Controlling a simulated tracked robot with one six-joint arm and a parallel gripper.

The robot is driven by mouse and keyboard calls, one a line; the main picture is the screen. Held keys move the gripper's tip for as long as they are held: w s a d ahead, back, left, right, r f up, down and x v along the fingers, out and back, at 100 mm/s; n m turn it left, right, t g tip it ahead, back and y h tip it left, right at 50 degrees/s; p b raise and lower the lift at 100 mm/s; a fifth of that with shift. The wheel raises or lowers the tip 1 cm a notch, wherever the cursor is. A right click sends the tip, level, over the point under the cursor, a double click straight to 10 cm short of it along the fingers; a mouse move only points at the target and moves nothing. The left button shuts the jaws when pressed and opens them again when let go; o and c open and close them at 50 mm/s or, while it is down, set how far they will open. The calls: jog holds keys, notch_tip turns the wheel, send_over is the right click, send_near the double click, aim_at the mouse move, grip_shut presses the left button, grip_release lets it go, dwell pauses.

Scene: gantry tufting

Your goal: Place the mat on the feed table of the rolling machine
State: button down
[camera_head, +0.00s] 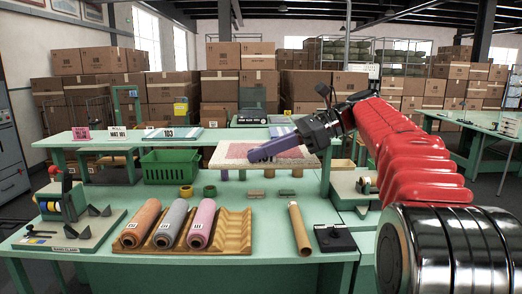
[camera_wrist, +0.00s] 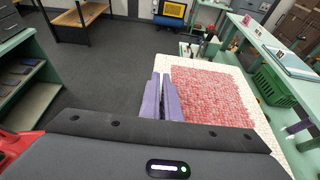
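The mat (camera_head: 235,152) has a mottled pink-red pile and a cream border. It is flat and level, and appears raised above the green bench in the head view. My gripper (camera_head: 254,156) reaches in from the right, its purple fingers across the mat. In the wrist view the fingers (camera_wrist: 163,97) are close together at the near left part of the mat (camera_wrist: 215,98) and appear shut on its edge. The fingers hide part of that edge. I cannot identify the feed table of the rolling machine with certainty in either view.
The green bench (camera_head: 215,258) holds a wooden cradle (camera_head: 236,228) with three rolls, a cardboard tube (camera_head: 299,229), a black stand (camera_head: 334,238) and a clamp device (camera_head: 62,205). A green crate (camera_head: 170,166) stands behind. Open grey floor (camera_wrist: 95,75) shows left in the wrist view.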

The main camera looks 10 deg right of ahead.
jog(key=shift+w+f, duration=0.15)
jog(key=shift+f, duration=1)
jog(key=s+f+m+t+h, duration=0.1)
jog(key=s+f+m+t, duration=0.1)
jog(key=f, duration=2.6)
jog(key=s+d+f+m+t+h, duration=0.1)
jog(key=s+f+m+t, duration=0.1)
jog(key=f, duration=2.5)
jog(key=shift+s+d+f+m+t+h, duration=0.15)
jog(key=shift+f+m+t+h, duration=0.15)
jog(key=shift+f+m+t, duration=0.15)
jog(key=shift+r, duration=0.1)
